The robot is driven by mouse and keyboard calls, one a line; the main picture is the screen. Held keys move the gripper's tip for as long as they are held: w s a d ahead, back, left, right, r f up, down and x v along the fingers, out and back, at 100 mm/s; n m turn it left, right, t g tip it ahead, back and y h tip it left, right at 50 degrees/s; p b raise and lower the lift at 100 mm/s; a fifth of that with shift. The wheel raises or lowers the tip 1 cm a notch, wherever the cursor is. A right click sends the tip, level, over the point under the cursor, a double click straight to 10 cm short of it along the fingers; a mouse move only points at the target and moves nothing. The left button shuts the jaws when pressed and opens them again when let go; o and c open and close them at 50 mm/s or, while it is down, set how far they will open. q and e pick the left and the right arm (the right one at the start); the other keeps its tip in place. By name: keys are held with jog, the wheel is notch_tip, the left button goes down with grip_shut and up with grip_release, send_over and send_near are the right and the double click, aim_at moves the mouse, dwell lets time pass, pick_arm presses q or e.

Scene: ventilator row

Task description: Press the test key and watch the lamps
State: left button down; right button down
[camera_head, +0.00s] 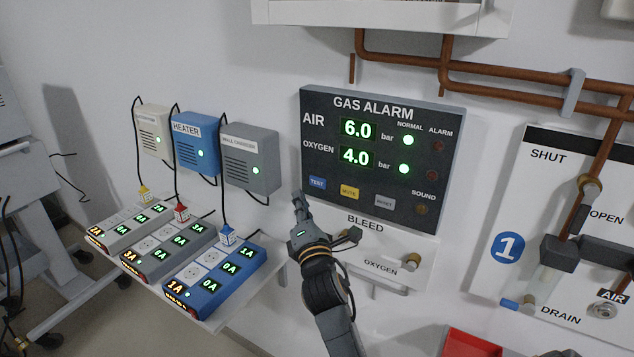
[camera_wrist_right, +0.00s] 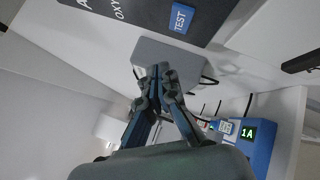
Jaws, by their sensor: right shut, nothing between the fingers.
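The dark gas alarm panel (camera_head: 385,112) is on the wall in the head view. Its blue test key (camera_head: 317,183) is at the lower left; it also shows in the right wrist view (camera_wrist_right: 181,18). The two green normal lamps, air (camera_head: 407,140) and oxygen (camera_head: 404,168), are lit. The red alarm lamps (camera_head: 437,146) and the sound lamp (camera_head: 421,209) look dark. The displays read 6.0 and 4.0 bar. My right gripper (camera_head: 299,199) is shut and empty, just below and left of the test key, apparently apart from it. My left gripper is not in view.
A yellow mute key (camera_head: 349,192) and grey reset key (camera_head: 385,201) sit beside the test key. The bleed panel (camera_head: 415,248) is below. Copper pipes (camera_head: 480,72) run upper right.

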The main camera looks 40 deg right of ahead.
aim_at(310, 178)
jog(key=shift+w+d, duration=0.25)
jog(key=shift+d, duration=0.45)
jog(key=shift+w+d, duration=0.3)
jog(key=shift+d, duration=0.35)
jog(key=shift+w+d, duration=0.25)
jog(key=shift+d, duration=0.45)
jog(key=shift+w+d+p, duration=0.15)
jog(key=shift+d+p, duration=0.15)
jog(key=shift+d, duration=0.05)
jog(key=shift+w+d, duration=0.15)
jog(key=shift+d, duration=0.15)
dwell(0.6)
jog(key=shift+a, duration=0.15)
jog(key=shift+s+a, duration=0.3)
jog(key=shift+a, duration=0.25)
jog(key=shift+s+a, duration=0.3)
jog(key=shift+a, duration=0.45)
jog(key=shift+s+a, duration=0.35)
jog(key=shift+a, duration=0.45)
jog(key=shift+s+a, duration=0.3)
jog(key=shift+a, duration=0.45)
